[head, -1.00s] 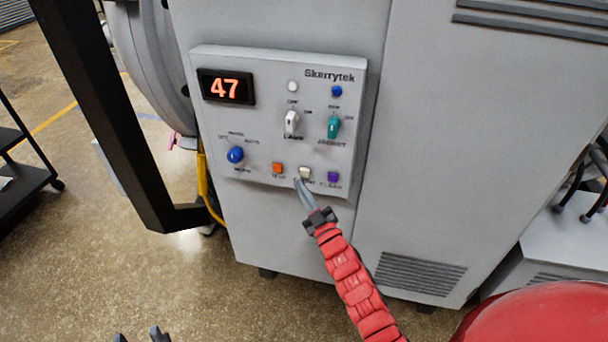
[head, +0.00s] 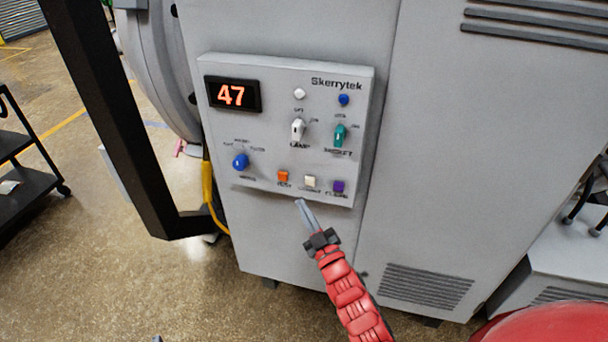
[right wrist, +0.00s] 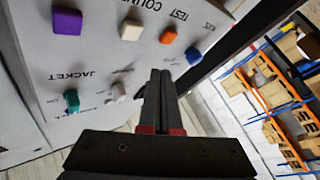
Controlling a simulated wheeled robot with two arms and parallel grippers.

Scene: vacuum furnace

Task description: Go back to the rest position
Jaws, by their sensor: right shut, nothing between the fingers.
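My right gripper (head: 303,212) is at the end of the red-sleeved arm, just below the control panel (head: 270,120) and apart from its buttons. It is shut and empty. The right wrist view also shows the gripper (right wrist: 160,85), its two fingers together. The panel display (head: 231,94) reads 47. The cream button (head: 310,182) sits just above the fingertips in the head view, between an orange button (head: 283,176) and a purple button (head: 338,187). Only a tiny dark tip of what may be my left gripper shows at the bottom edge of the head view, too little to judge.
The grey furnace cabinet (head: 470,150) fills the middle and right. A dark upright post (head: 110,110) stands left of the panel. A black cart (head: 30,180) is at the far left, with open floor (head: 110,280) before it. Shelving with boxes (right wrist: 275,95) shows in the wrist view.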

